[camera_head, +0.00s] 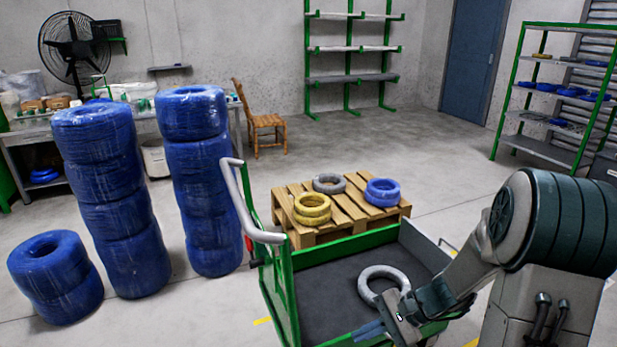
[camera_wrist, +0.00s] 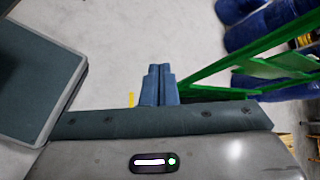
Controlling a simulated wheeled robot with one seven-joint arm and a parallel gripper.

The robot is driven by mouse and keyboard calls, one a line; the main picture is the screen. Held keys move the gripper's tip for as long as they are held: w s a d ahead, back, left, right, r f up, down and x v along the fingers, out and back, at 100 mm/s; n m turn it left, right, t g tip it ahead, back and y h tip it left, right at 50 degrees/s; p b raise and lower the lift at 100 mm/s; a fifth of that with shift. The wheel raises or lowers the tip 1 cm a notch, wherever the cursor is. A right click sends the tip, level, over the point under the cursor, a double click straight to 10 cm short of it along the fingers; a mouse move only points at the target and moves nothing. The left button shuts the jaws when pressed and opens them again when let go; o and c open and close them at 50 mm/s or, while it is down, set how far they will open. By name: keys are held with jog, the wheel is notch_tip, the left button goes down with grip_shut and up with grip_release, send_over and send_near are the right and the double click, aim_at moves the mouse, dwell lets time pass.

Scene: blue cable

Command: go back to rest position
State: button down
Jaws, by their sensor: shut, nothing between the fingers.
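My gripper (camera_head: 372,330) is at the front of the green cart (camera_head: 287,285), by its near edge at the lower right of the head view. In the wrist view its fingers (camera_wrist: 158,84) are together with nothing between them. Beyond the fingertips is pale floor, with the cart's green frame to their right. A grey cable coil (camera_head: 384,284) lies in the cart's dark bed, close behind my gripper and partly hidden by my arm. No blue cable is in my gripper.
A wooden pallet (camera_head: 340,208) behind the cart bears yellow (camera_head: 312,208), grey (camera_head: 329,183) and blue (camera_head: 382,192) coils. Tall stacks of wrapped blue coils (camera_head: 120,200) stand left of the cart. A green shelf (camera_head: 545,110) stands at the back right. Open floor lies around the pallet.

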jog(key=s+d+r+n+t+h+p, duration=0.1)
jog(key=s+r+n+h+p, duration=0.3)
jog(key=r, duration=0.7)
jog(key=s+d+r+n+t+h+p, duration=0.1)
jog(key=s+d+r+n+h+p, duration=0.1)
jog(key=s+r+n+h+p, duration=0.3)
jog(key=s+r+n+h, duration=0.1)
jog(key=s+r, duration=0.2)
jog(key=r, duration=0.3)
jog(key=shift+s+r+t, duration=0.2)
jog(key=shift+s+t, duration=0.2)
